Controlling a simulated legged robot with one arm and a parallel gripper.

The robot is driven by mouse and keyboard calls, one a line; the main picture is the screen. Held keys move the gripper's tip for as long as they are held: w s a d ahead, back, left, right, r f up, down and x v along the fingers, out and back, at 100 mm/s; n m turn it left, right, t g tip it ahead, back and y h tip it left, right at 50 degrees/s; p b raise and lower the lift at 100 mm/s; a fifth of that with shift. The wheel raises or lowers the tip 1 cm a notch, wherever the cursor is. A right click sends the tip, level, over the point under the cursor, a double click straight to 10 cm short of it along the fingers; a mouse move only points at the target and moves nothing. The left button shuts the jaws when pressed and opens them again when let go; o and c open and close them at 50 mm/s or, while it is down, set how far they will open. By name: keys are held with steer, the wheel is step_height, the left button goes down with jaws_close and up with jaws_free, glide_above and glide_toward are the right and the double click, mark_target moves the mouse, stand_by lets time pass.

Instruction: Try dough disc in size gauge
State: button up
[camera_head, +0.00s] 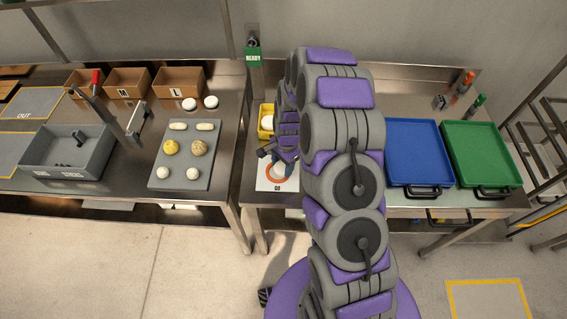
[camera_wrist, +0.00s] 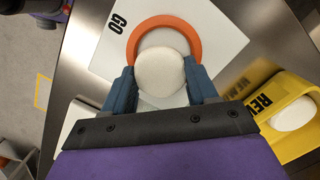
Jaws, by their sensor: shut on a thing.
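A white dough disc (camera_wrist: 161,72) is between the two blue fingers of my gripper (camera_wrist: 162,82), which is shut on it. An orange ring gauge (camera_wrist: 165,22) lies on a white plate marked GO (camera_wrist: 222,35). In the wrist view the disc overlaps the ring's opening, and the ring's near side is hidden. I cannot tell whether the disc is in the ring or above it. In the head view my gripper (camera_head: 283,152) is over the GO plate (camera_head: 265,186), partly covering the orange ring (camera_head: 272,172); the disc is not clear there.
A yellow bin (camera_wrist: 305,88) holding a white disc (camera_wrist: 292,114) stands close right of the plate in the wrist view. A blue tray (camera_head: 415,150) and a green tray (camera_head: 482,155) lie right of my arm. A grey board (camera_head: 187,148) with dough pieces is left, across a gap.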

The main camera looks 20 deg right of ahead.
steer(key=shift+a, duration=0.5)
steer(key=o, duration=0.7)
steer(key=shift+a, duration=0.1)
steer(key=o, duration=0.4)
steer(key=shift+d, duration=0.45)
steer(key=shift+o, duration=0.3)
steer(key=shift+d, duration=0.2)
steer(key=shift+w+a+r, duration=0.1)
steer(key=shift+a+r, duration=0.15)
steer(key=shift+r, duration=0.3)
step_height(320, 180, up, 16)
steer(key=d+p, duration=0.1)
steer(key=d, duration=0.1)
steer(key=shift+w+d, duration=0.15)
steer(key=shift+w, duration=0.3)
steer(key=shift+d, duration=0.2)
